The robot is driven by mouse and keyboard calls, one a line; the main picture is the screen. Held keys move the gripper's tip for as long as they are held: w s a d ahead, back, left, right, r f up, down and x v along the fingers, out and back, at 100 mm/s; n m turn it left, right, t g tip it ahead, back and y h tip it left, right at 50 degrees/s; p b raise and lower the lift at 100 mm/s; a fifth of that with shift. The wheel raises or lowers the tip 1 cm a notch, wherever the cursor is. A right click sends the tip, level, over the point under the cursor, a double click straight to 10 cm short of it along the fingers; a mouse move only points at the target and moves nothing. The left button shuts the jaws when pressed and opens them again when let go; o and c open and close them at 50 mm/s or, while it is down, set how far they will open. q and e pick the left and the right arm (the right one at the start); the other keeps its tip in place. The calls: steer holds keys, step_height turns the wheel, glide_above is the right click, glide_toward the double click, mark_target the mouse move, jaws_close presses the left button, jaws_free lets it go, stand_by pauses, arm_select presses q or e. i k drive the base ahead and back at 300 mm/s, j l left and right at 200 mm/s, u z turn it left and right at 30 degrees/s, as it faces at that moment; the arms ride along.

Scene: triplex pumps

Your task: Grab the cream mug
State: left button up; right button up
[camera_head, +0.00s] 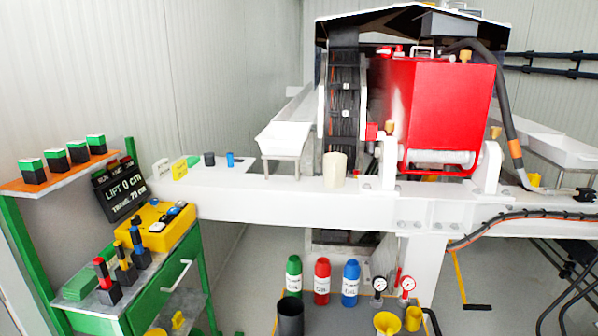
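A cream cylindrical vessel (335,171), which looks like the cream mug, stands upright on the white beam (270,204) near the middle of the camera_head view. It is just left of the big red pump unit (438,115). I cannot make out a handle on it. Neither of my grippers shows in this view, and nothing is touching the mug.
A green cart (190,262) with a yellow control box (157,226) stands at the left. Green, red and blue bottles (351,284) and a dark cup (290,318) stand below the beam. A black hose (510,120) hangs at the right.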

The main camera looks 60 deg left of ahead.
mark_target(335, 163)
steer(key=u, duration=1.6)
